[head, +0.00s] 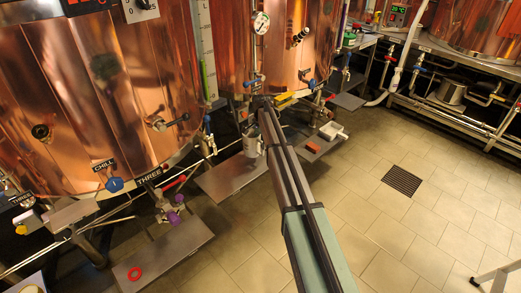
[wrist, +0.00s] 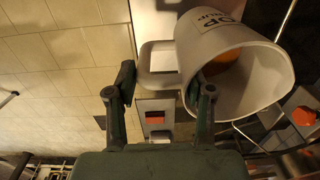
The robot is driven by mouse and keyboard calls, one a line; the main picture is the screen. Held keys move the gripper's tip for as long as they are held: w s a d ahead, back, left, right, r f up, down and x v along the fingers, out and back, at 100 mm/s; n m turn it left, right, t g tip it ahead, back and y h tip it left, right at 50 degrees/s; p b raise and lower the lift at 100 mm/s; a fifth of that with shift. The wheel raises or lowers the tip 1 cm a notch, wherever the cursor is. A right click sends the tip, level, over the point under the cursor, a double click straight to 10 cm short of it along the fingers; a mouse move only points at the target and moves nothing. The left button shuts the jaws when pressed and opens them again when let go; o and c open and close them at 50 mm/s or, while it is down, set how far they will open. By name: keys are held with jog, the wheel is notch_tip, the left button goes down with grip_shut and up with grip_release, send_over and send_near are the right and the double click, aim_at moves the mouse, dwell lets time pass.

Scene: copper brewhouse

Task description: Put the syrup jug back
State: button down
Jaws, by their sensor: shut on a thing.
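The syrup jug (wrist: 230,95) is a pale grey vessel with dark lettering, partly cut off, on its side. Its open mouth faces my wrist camera and something orange shows inside. My gripper (wrist: 163,82) is shut on the jug's handle (wrist: 158,62), with one finger on the outer side and the other between handle and body. In the head view the jug (head: 251,144) hangs beside the end of my arm, above a grey shelf plate (head: 232,177). My arm hides the gripper there. I cannot tell whether the jug touches the plate.
Copper tanks (head: 90,95) with valves stand behind the row of low plates. A plate to the right holds an orange block (head: 313,147) and a white tray (head: 333,130). Purple fittings (head: 173,216) and a red ring (head: 135,273) are at left. Open tiled floor lies right.

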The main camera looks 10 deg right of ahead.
aim_at(260, 153)
jog(key=shift+f, duration=2.3)
jog(key=shift+c, duration=2.2)
grip_release()
